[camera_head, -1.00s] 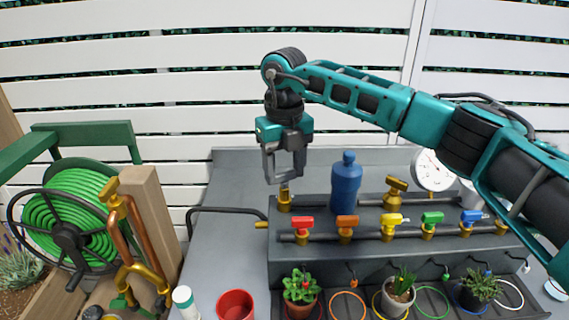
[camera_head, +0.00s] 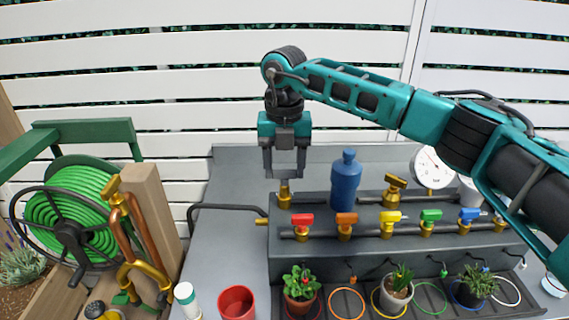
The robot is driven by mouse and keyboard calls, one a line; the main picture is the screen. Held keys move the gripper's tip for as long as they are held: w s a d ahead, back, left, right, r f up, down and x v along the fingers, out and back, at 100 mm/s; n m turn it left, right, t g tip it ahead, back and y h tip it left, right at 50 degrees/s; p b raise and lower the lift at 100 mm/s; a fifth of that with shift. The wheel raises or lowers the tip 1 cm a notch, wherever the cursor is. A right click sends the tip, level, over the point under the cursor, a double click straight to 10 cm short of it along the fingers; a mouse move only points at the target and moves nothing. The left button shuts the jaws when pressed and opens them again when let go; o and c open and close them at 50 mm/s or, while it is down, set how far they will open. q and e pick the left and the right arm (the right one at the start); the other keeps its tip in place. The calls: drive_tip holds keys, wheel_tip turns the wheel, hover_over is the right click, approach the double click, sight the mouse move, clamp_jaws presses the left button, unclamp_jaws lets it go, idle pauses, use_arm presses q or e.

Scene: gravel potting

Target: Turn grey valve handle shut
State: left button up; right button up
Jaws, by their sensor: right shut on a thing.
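My right gripper (camera_head: 285,174) points straight down above the left end of the grey bench unit. Its two grey fingers sit at the top of a brass valve body (camera_head: 285,194), on the left and right of it. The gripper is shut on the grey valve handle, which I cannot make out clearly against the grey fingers. The brass body stands upright on the unit's upper step, with a black pipe (camera_head: 225,207) coming in from the left. My left gripper is not in view.
A blue bottle (camera_head: 345,180) stands just right of the gripper. Several coloured-handled taps, such as the red one (camera_head: 302,220), line the front pipe. A brass valve (camera_head: 395,190) and a white gauge (camera_head: 432,168) are farther right. A red pot (camera_head: 237,302) stands in front.

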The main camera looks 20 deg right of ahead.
sight(285, 170)
drive_tip(key=shift+w+r, duration=0.1)
drive_tip(key=o, duration=1)
drive_tip(key=shift+o, duration=0.2)
wheel_tip(285, 170, up, 13)
